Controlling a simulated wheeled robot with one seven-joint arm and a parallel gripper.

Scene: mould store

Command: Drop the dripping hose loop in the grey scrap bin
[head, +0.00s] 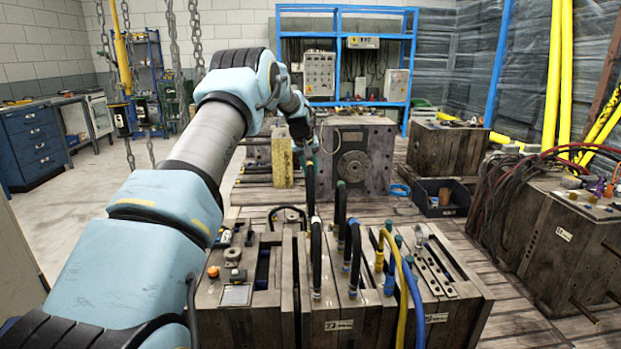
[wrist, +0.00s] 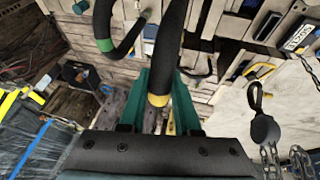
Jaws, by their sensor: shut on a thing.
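My gripper (head: 308,148) is at the end of my outstretched arm, above the back of the near mould block. In the wrist view its teal fingers (wrist: 163,90) are shut on a black hose (wrist: 170,45) with a yellow collar. In the head view a black hose (head: 310,182) hangs below the gripper; whether its lower end is clear of the hoses beneath I cannot tell. No drip is visible.
The near mould block (head: 345,325) carries upright black hoses (head: 341,210), a yellow hose (head: 400,285) and a blue hose (head: 414,300). Another mould (head: 375,150) stands behind the gripper. A hose-covered mould (head: 570,245) stands at right. Chains hang at left; floor there is clear.

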